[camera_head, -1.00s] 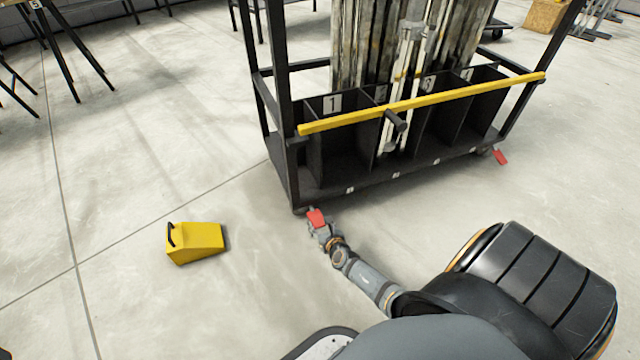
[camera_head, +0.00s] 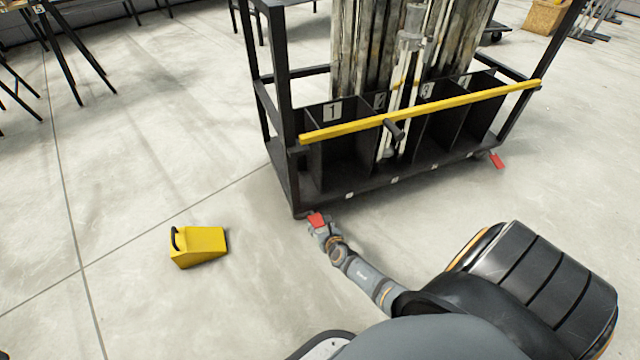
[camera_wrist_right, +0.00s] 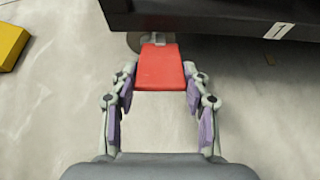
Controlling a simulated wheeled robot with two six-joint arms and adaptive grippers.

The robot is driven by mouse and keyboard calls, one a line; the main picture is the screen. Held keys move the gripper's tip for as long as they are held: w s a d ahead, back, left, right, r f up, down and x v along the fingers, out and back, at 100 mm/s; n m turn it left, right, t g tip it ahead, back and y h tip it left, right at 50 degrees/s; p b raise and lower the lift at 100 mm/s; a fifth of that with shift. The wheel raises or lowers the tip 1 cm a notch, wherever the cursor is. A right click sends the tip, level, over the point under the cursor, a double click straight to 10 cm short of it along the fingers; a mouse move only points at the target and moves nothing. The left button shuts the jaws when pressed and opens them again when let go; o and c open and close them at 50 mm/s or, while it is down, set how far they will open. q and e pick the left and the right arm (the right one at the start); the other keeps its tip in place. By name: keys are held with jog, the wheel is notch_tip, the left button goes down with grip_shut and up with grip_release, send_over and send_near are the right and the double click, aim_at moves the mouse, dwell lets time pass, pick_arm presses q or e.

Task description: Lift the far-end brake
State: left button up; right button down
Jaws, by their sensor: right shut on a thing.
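A black cart (camera_head: 381,191) has a red brake pedal (camera_head: 316,219) low at its left front corner and another red brake pedal (camera_head: 496,160) at its right end. My right gripper (camera_head: 321,230) is at the left pedal, near the floor. In the right wrist view, that red pedal (camera_wrist_right: 160,68) lies between the two fingers of my right gripper (camera_wrist_right: 160,80), which are shut on its sides. Its stem runs to a caster partly hidden under the cart's edge. My left gripper is out of view.
A yellow wedge block (camera_head: 200,246) with a black handle lies on the floor left of my right arm. The cart carries long upright stock behind a yellow bar (camera_head: 420,110) with a dark handle. The floor around the wedge is clear.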

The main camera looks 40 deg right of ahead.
jog(key=shift+w+d+r, duration=0.1)
jog(key=shift+w+r, duration=0.25)
jog(key=shift+r, duration=0.1)
jog(key=c, duration=0.9)
grip_release()
jog(key=shift+c, duration=0.2)
jog(key=shift+o, duration=1.2)
jog(key=shift+r, duration=0.1)
jog(key=shift+o, duration=0.3)
jog(key=shift+s+f, duration=0.15)
jog(key=shift+f, duration=0.05)
jog(key=shift+s+r, duration=0.1)
jog(key=shift+s, duration=0.35)
jog(key=v, duration=1.1)
jog(key=shift+a, duration=0.2)
